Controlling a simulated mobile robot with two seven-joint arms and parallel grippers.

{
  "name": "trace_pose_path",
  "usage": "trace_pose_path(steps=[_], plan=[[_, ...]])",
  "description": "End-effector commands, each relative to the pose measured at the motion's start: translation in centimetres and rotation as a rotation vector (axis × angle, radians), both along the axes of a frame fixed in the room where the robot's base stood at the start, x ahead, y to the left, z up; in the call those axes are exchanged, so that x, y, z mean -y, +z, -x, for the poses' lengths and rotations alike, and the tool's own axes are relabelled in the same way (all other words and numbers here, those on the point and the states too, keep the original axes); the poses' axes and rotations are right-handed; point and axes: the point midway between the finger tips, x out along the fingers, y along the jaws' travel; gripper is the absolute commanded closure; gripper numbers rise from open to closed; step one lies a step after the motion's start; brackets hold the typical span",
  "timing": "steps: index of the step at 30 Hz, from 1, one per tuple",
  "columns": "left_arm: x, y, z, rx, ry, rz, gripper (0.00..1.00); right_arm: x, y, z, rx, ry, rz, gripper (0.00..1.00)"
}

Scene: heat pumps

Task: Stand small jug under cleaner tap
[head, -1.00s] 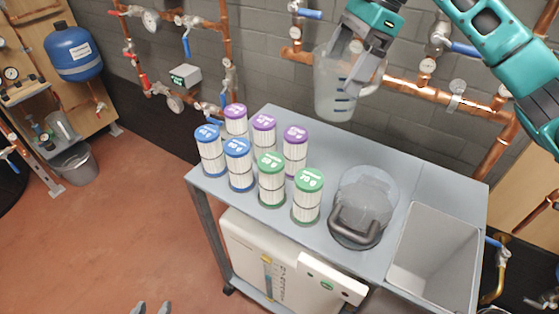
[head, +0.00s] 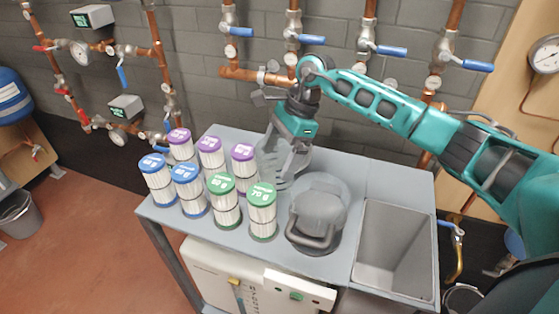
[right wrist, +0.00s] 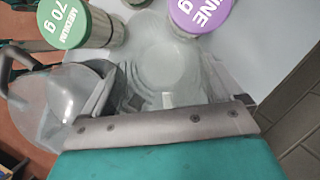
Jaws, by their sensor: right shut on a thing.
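The small clear jug (head: 269,168) is low over the grey cart top, behind the green-capped cartridges and left of a larger clear jug (head: 325,195). My right gripper (head: 287,175) reaches down from above and is shut on the small jug; its fingers hide part of it. In the right wrist view the jug (right wrist: 168,62) shows from above, open and seemingly empty. I cannot tell whether its base touches the cart top. My left gripper is out of view. No tap that I can surely name as the cleaner's shows.
Several capped filter cartridges (head: 222,200) crowd the left of the cart top (head: 345,165). A grey basin (head: 395,250) is sunk at the right. A white unit (head: 225,275) sits below. Copper pipes with blue-handled valves (head: 390,50) line the wall behind.

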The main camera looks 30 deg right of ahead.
Motion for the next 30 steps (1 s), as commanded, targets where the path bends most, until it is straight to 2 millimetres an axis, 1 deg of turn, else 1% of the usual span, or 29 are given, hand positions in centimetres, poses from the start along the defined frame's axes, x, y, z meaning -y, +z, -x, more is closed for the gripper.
trace_pose_path(steps=[1,4,11,15,16,17,18,25,27,29,30], plan=[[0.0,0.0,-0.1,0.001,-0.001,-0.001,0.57,0.0,-0.9,0.0,-0.003,-0.001,-0.002,0.40],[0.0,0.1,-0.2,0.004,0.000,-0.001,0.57,-0.1,-2.0,0.0,0.000,0.000,-0.001,0.40],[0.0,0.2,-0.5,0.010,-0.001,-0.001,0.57,0.0,-2.1,0.0,0.001,0.001,-0.001,0.40],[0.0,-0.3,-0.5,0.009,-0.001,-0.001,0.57,0.0,-2.5,0.0,0.001,0.001,-0.001,0.40],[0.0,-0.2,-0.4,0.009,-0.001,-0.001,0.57,0.0,-2.4,0.0,0.000,0.001,0.000,0.05],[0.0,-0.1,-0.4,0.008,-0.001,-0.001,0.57,0.0,-2.4,0.0,0.000,0.001,-0.001,0.02],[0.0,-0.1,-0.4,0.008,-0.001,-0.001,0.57,0.0,-2.4,0.0,0.000,0.001,0.000,0.00],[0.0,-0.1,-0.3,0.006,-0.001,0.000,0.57,0.0,-2.2,0.0,0.000,0.001,0.000,0.00],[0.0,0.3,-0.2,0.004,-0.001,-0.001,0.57,0.0,-1.8,0.0,0.000,0.001,-0.001,0.00],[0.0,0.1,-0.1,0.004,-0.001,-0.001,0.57,0.3,-1.3,0.0,0.002,0.000,0.000,0.00],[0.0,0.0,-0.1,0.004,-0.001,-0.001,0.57,0.6,-0.8,0.0,0.002,0.000,0.001,0.00]])
